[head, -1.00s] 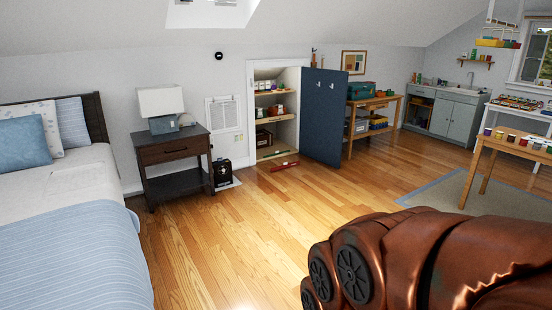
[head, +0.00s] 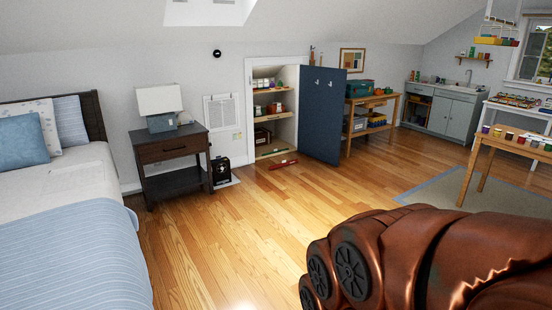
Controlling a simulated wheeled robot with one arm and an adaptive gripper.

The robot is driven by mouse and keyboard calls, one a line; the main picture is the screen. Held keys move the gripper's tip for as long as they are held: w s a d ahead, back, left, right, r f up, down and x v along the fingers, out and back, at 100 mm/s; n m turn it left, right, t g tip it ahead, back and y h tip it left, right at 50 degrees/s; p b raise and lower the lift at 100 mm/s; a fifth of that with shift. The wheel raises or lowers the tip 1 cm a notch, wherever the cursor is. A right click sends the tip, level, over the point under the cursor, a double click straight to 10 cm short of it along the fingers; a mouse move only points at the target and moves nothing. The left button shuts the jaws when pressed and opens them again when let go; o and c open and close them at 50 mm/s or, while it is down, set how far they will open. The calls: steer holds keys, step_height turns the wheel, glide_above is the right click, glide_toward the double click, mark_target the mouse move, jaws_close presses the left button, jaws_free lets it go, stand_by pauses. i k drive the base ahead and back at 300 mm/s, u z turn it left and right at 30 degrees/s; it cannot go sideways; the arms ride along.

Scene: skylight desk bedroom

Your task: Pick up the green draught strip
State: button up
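A thin strip that looks greenish (head: 270,153) lies low in the doorway of the open wall cupboard (head: 248,110), near its sill. It is small in the head view and its colour is hard to make out. A red strip (head: 283,164) lies on the wooden floor just in front of the cupboard. My copper-coloured arm fills the lower right of the view, well on the near side of the strips. My gripper's fingers do not show.
The blue cupboard door (head: 322,115) stands open to the right of the opening. A dark nightstand (head: 172,150) and a black box (head: 221,171) stand to its left. The bed (head: 70,240) is at far left. The wooden floor (head: 230,220) between is clear.

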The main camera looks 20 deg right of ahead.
mark_target(275, 151)
steer(key=z, duration=0.2)
steer(key=i, duration=0.75)
steer(key=z, duration=0.65)
steer(key=i, duration=2.2)
steer(key=z, duration=0.45)
steer(key=i, duration=4.5)
steer(key=u, duration=1.2)
steer(key=i, duration=1.9)
steer(key=u, duration=1.3)
steer(key=i, duration=0.75)
steer(key=u, duration=0.15)
